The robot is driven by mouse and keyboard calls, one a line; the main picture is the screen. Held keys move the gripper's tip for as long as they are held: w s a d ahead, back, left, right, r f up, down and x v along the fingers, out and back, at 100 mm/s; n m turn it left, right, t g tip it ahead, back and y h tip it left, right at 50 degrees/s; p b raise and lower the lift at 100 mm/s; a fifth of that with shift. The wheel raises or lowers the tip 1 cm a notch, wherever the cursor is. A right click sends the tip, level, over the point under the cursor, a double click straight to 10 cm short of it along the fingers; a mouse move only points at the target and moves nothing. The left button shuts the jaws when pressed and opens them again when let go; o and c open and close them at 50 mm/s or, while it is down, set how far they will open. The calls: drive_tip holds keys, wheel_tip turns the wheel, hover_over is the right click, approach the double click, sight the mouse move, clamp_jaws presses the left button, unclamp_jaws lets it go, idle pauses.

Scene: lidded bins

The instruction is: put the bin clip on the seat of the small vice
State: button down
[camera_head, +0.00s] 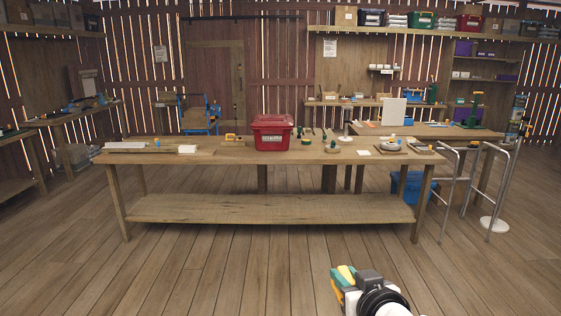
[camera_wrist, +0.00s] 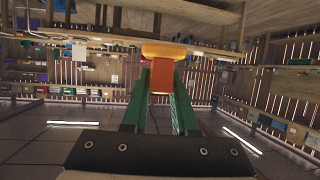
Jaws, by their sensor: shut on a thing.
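My gripper (camera_head: 343,276) is low in the head view, in front of the workbench and well away from its top. In the wrist view its green fingers (camera_wrist: 161,92) are shut on an orange piece with a broader yellow-orange end, which I take to be the bin clip (camera_wrist: 162,79). The clip shows as a small yellow patch in the head view (camera_head: 346,272). I cannot surely pick out the small vice; the tools on the benches are too small to tell.
The long wooden workbench (camera_head: 225,156) carries a red lidded bin (camera_head: 272,133), a yellow-orange tool (camera_head: 232,138) and several small items. A metal rail frame (camera_head: 462,185) stands at its right end. A blue bin (camera_head: 408,188) sits behind. The floor in front is clear.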

drive_tip(key=s+d+r+m+h, duration=0.1)
drive_tip(key=s+d+m+h, duration=0.1)
drive_tip(key=d, duration=0.3)
drive_tip(key=w+a+f+n+g+y, duration=0.1)
drive_tip(key=a+f+n+y, duration=0.25)
drive_tip(key=a, duration=1.25)
drive_tip(key=w+a+f+n+g+y, duration=0.1)
drive_tip(key=w+a+f+n+y, duration=0.2)
drive_tip(key=a, duration=1.3)
drive_tip(key=s+a+f+n+g+y, duration=0.2)
drive_tip(key=s+a+f+n+g, duration=0.25)
drive_tip(key=s, duration=0.45)
drive_tip(key=s+a+f+n+g+y, duration=0.3)
drive_tip(key=s+a+f, duration=0.15)
drive_tip(key=s, duration=0.55)
drive_tip(key=s+a+f+n+g+y, duration=0.2)
drive_tip(key=s+a+f+n+g, duration=0.25)
drive_tip(key=s, duration=0.45)
drive_tip(key=shift+m+t, duration=0.25)
drive_tip(key=shift+t, duration=0.15)
wheel_tip(320, 180, down, 10)
drive_tip(key=shift+s+d+f, duration=0.1)
drive_tip(key=shift+s, duration=0.05)
drive_tip(key=shift+f, duration=0.1)
drive_tip(key=c, duration=0.7)
unclamp_jaws()
